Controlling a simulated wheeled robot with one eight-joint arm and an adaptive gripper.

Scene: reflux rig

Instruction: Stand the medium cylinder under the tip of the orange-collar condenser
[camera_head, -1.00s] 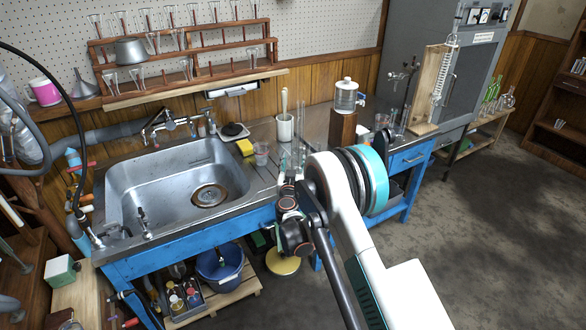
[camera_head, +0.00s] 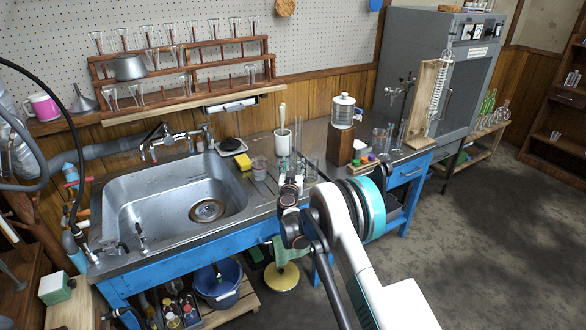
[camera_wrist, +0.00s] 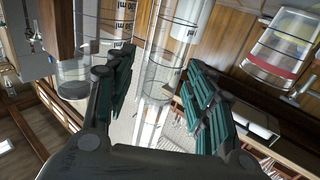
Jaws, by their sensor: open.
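Several clear glass cylinders (camera_head: 311,172) stand on the counter right of the sink, partly hidden by my arm. In the wrist view, a clear cylinder (camera_wrist: 160,72) stands between my spread fingers, with space on both sides. Another marked cylinder (camera_wrist: 116,28) is beside it to the left. I cannot tell for certain which is the medium one. My gripper (camera_wrist: 160,88) is open and empty; in the head view it is small and dark near the cylinders. A glass condenser (camera_head: 438,85) is on an upright wooden board at the right; its collar colour is too small to tell.
The sink (camera_head: 150,205) is left of the cylinders. A glass jar on a wooden block (camera_head: 341,145), a small rack with coloured caps (camera_head: 366,160) and a clear beaker (camera_head: 381,138) stand toward the condenser.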

